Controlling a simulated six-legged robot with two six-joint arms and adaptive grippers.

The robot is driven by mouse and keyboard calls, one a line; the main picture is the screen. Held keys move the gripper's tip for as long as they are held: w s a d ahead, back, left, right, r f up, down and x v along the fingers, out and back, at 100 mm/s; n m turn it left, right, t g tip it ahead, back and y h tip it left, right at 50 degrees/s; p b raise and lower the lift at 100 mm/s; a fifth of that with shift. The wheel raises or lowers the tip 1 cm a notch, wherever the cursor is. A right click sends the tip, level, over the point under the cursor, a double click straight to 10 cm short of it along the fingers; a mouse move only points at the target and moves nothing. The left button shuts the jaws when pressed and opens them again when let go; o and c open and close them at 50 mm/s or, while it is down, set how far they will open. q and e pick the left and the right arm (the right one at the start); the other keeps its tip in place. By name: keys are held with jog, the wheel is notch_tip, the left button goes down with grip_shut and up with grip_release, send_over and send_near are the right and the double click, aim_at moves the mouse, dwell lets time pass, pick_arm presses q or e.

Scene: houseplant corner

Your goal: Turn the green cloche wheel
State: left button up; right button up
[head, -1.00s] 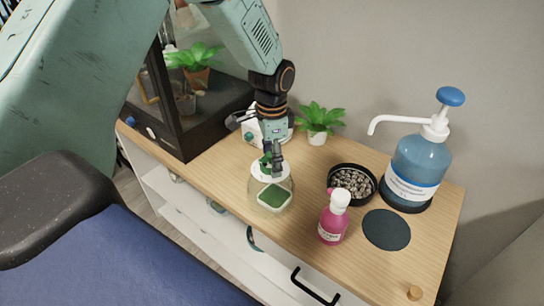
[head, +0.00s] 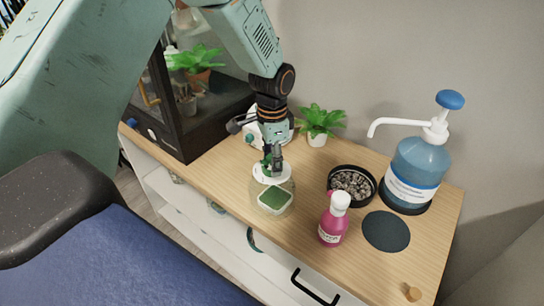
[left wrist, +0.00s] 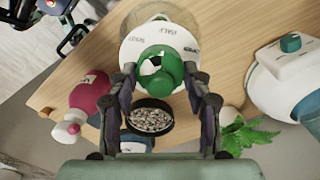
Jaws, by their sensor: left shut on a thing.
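The green cloche wheel (left wrist: 161,68) sits on a white dial top with dark lettering in the left wrist view. The clear cloche (head: 272,192) stands on the wooden cabinet top in the head view, with a green square visible through it. My left gripper (head: 271,165) reaches down from above onto the wheel. In the left wrist view its two fingers (left wrist: 160,78) are on either side of the wheel, shut on it. In the head view the fingers hide much of the wheel. My right gripper is not in view.
A pink bottle (head: 333,222), a black bowl of pebbles (head: 352,184) and a blue pump bottle (head: 416,172) stand to the right. A potted plant (head: 319,122) and a white device (head: 252,128) are behind. A glass case (head: 190,100) is at left.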

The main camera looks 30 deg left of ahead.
pick_arm(q)
jog(key=n+p, duration=0.4)
jog(key=shift+a+r, duration=0.1)
jog(key=shift+r, duration=0.1)
jog(key=n+p, duration=0.2)
jog(key=n, duration=0.1)
jog(key=shift+n+p, duration=0.4)
jog(key=shift+f+n+p, duration=0.15)
jog(key=shift+n+p, duration=0.3)
jog(key=shift+n, duration=0.25)
jog(key=shift+w, duration=0.1)
jog(key=o, duration=1.2)
jog(key=shift+c, duration=0.2)
notch_tip(320, 180, up, 12)
